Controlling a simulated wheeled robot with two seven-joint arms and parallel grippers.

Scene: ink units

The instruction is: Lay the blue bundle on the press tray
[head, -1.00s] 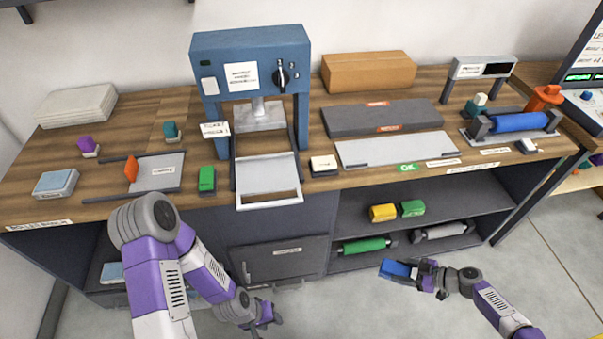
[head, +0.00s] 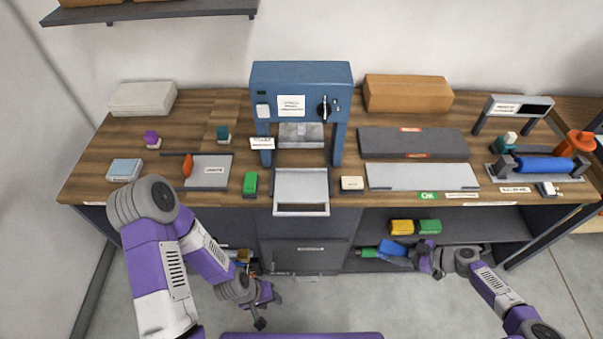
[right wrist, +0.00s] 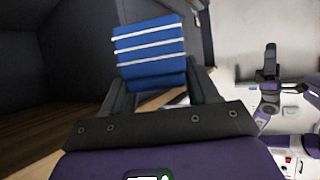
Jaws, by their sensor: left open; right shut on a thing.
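The blue bundle (head: 393,248) is in my right gripper (head: 420,256), in front of the lower shelf at the right of the cabinet. In the right wrist view the bundle (right wrist: 152,52) shows white stripes and sits between the two fingers (right wrist: 158,88). The press (head: 302,105) is a blue frame on the bench. Its grey press tray (head: 301,184) is pulled out in front and looks empty. The right gripper is below and right of the tray. My left gripper (head: 264,304) is open and empty, low in front of the cabinet, below and left of the tray.
The bench's front edge lies between my grippers and the tray. Yellow (head: 402,227) and green (head: 429,227) bundles lie on the upper shelf.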

